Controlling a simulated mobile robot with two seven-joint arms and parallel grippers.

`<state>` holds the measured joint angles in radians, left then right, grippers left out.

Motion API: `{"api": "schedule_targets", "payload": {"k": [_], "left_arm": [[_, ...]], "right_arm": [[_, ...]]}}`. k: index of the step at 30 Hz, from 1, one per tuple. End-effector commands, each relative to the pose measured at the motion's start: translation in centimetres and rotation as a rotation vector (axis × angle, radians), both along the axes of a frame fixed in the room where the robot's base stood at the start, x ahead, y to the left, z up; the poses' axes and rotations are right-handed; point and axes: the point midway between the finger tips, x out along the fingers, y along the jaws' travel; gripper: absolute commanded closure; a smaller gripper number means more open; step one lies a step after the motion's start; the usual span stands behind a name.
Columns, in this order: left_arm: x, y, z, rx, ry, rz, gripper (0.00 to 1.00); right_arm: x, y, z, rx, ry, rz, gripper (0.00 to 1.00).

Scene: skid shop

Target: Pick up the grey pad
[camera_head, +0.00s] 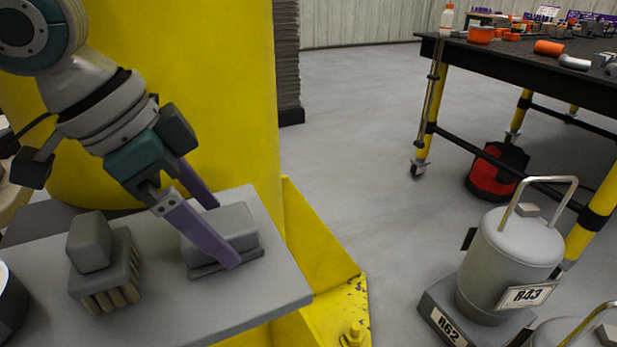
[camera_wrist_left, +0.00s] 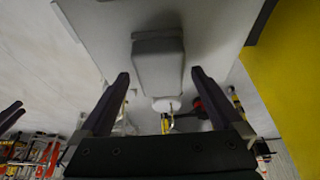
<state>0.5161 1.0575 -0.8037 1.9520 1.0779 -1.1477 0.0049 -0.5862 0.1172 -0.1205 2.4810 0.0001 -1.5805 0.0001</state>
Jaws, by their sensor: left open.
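The grey pad (camera_head: 218,231) is a block with a rounded top on a thin, wider base. It lies on a grey shelf top (camera_head: 168,310) in the head view. My left gripper (camera_head: 226,234) is open, and its purple fingers point down at the pad. The near finger hides part of the pad's front. In the left wrist view the pad (camera_wrist_left: 158,62) appears between and beyond the two dark fingertips (camera_wrist_left: 160,76), with visible gaps on both sides. I cannot tell how far down the fingers reach beside it.
A grey brush (camera_head: 102,262) with tan bristles stands left of the pad on the shelf. A yellow column (camera_head: 225,110) rises right behind. The floor between is clear.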

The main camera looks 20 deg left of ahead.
Motion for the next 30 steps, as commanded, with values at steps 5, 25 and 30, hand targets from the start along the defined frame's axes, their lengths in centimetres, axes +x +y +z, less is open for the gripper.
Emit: {"api": "schedule_targets", "payload": {"k": [5,25,30], "left_arm": [[0.36,-0.33,-1.33,0.001,0.0,-0.002,0.0],[0.34,-0.29,-1.28,0.002,0.001,-0.001,0.54],[0.33,-0.28,-1.28,0.002,0.001,-0.001,0.73]], "right_arm": [[0.1,0.02,-0.37,0.0,-0.003,0.0,0.5],[0.22,-0.03,-0.29,-0.001,-0.005,0.001,0.5],[0.23,-0.11,-0.29,-0.004,-0.006,0.002,0.5]]}}
